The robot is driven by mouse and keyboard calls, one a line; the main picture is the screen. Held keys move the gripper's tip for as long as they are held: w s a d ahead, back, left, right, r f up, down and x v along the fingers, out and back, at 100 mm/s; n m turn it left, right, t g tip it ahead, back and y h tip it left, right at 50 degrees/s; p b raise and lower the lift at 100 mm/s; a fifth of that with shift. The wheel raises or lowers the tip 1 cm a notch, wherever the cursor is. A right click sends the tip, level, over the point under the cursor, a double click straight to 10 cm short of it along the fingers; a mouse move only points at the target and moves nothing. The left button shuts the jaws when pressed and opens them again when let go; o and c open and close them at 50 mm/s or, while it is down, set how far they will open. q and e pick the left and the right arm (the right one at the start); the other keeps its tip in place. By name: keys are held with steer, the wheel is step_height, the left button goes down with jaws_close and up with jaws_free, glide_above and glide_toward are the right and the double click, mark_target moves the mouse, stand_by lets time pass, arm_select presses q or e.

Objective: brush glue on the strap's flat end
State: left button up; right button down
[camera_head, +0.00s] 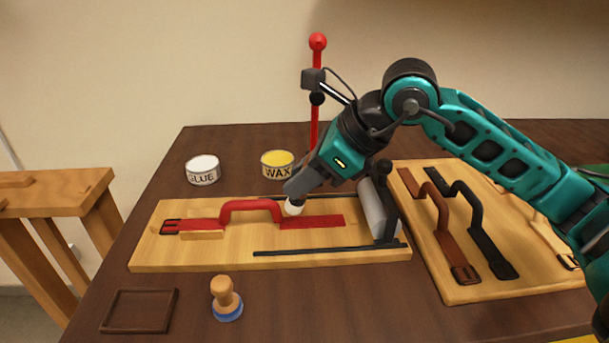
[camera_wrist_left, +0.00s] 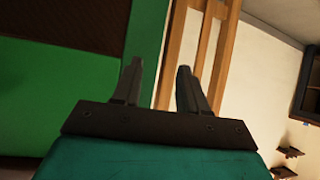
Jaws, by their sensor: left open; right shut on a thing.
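A red strap (camera_head: 312,222) lies on the light wooden board, with a raised loop in its middle, a buckle at its left end and a flat end at the right. My right gripper (camera_head: 299,191) points down over the left part of the flat end. It is shut on a small tool with a white, rounded tip (camera_head: 293,208), probably the brush. The tip is at or just above the strap; I cannot tell if it touches. The glue jar (camera_head: 202,172) has a white top. My left gripper (camera_wrist_left: 157,88) is open and empty in the left wrist view.
The wax jar (camera_head: 278,164) stands behind the board (camera_head: 180,259). A grey roller (camera_head: 378,210) and dark post stand at its right end. A second board (camera_head: 453,283) holds brown and black straps. A wooden-handled stamp (camera_head: 226,298) and brown tray (camera_head: 140,328) are in front.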

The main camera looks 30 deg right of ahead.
steer(key=shift+r+p, duration=1.6)
steer(key=shift+r, duration=1.05)
steer(key=shift+r+p, duration=1.05)
steer(key=shift+r, duration=0.5)
steer(key=shift+f, duration=0.1)
